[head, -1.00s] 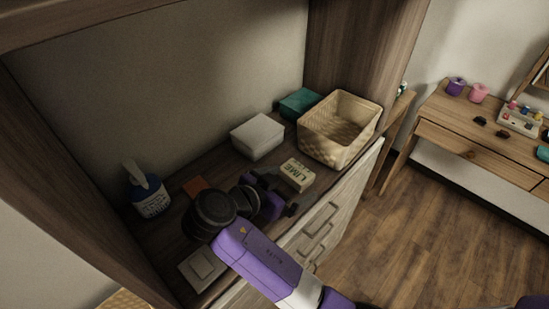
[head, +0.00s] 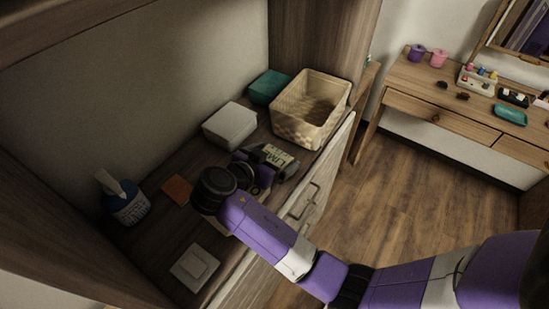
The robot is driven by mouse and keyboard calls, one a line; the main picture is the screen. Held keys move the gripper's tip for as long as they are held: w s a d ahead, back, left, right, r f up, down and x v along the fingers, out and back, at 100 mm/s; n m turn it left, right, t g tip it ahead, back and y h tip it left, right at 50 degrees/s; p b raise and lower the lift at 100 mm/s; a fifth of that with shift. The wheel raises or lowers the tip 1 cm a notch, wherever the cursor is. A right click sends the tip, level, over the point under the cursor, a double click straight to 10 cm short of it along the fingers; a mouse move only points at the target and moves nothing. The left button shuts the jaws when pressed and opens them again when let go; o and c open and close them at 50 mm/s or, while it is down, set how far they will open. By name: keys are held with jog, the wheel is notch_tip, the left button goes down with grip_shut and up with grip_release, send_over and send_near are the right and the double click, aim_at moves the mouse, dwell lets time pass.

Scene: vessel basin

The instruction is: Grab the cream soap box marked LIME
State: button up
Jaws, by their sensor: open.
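The cream soap box marked LIME (head: 278,157) lies on the dark wooden shelf top, near its front edge and in front of the wicker basket. My gripper (head: 264,163) is open at the box, with its fingers reaching around the box's near and far sides. I cannot tell whether the fingers touch it. Part of the box is hidden by the gripper.
A white box (head: 230,125), a teal box (head: 268,87) and a wicker basket (head: 311,110) stand behind and to the right. A blue and white bottle (head: 126,205), an orange-brown block (head: 178,190) and a white square item (head: 195,267) are on the left.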

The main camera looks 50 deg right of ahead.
jog(key=shift+r, duration=0.1)
jog(key=c, duration=1.4)
jog(key=shift+r, duration=0.1)
